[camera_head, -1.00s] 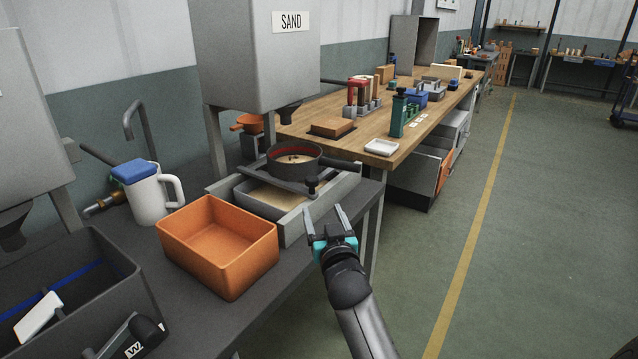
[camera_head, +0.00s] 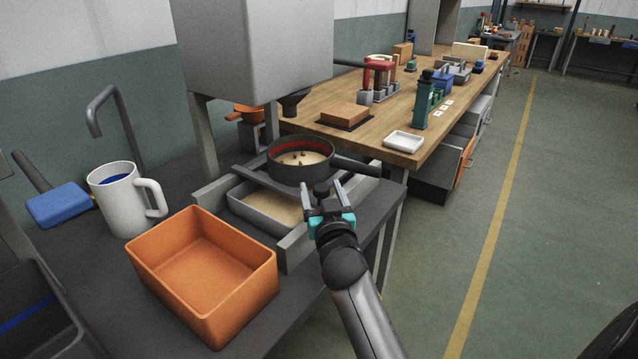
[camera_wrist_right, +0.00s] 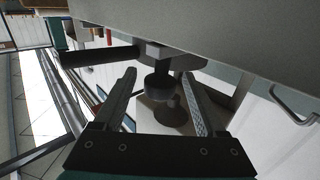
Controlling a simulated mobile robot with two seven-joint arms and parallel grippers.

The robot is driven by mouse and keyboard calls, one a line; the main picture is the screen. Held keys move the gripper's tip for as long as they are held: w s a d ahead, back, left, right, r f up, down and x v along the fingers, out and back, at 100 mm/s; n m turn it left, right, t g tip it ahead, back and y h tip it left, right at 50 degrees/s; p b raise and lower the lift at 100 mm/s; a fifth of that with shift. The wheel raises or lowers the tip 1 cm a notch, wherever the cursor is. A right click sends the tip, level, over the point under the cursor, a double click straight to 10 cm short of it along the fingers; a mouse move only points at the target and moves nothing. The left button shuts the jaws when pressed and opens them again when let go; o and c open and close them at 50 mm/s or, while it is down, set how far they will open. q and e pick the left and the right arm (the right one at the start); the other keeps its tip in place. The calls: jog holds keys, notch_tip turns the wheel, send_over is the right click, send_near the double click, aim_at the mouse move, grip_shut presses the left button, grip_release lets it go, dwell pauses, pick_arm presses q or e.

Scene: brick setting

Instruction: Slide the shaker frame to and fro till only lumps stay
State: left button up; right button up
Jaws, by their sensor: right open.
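The shaker frame (camera_head: 262,178) lies across a grey tray (camera_head: 250,212) on the dark bench. A round dark sieve (camera_head: 287,172) with a red band inside sits on it. Pale sand with several small brown lumps (camera_head: 301,158) lies in the sieve. Sand (camera_head: 272,203) also shows in the tray below. A dark knob (camera_wrist_right: 158,86) stands at the frame's near end. My right gripper (camera_head: 322,187) is open at this knob. In the right wrist view the knob shows between the spread fingers, with gaps on both sides. My left gripper is not in view.
An orange bin (camera_head: 205,270) stands left of the tray, close by. A wooden bench (camera_head: 385,130) with tools stands behind.

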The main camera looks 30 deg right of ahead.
jog(key=shift+c, duration=0.2)
grip_shut()
dwell(0.5)
dwell(0.8)
